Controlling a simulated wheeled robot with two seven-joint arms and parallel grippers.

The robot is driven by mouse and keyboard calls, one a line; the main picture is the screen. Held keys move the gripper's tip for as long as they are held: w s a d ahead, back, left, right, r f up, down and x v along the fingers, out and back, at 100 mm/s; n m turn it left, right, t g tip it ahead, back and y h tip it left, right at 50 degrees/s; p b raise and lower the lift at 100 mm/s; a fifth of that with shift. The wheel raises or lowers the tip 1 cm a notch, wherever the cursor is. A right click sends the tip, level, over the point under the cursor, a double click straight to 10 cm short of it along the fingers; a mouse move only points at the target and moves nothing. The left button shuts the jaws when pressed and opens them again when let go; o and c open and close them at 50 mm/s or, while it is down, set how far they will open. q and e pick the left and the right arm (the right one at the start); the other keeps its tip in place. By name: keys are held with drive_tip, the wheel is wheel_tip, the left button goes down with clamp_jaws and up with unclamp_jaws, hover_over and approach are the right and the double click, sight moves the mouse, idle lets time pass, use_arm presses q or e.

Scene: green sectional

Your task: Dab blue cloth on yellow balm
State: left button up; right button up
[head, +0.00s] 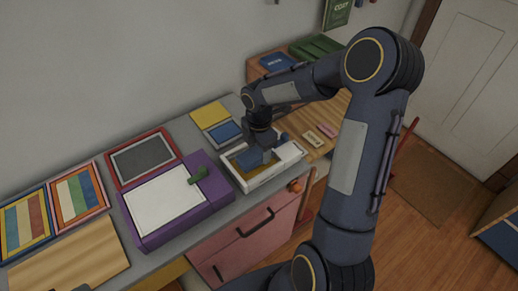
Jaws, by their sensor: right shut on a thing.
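My right gripper (258,146) points down over a white-rimmed tray (268,179) on the grey counter. It is shut on a blue cloth (253,159), which hangs below the fingers into the left part of the tray. The yellow balm (270,167) shows as a dull yellow-brown patch on the tray floor beside and under the cloth. The cloth looks at or just above the balm; I cannot tell if they touch. The gripper and cloth hide part of the balm. My left gripper is not in view.
A purple box (145,238) with a white top and a green item (198,175) stands left of the tray. Behind are a yellow pad (210,115) and a red-framed grey board (143,159). Striped boards (77,195) lie further left. Pink drawers (250,240) are below.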

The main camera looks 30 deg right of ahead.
sight(259, 151)
drive_tip(key=shift+r+p, duration=1.75)
drive_tip(key=shift+r, duration=0.6)
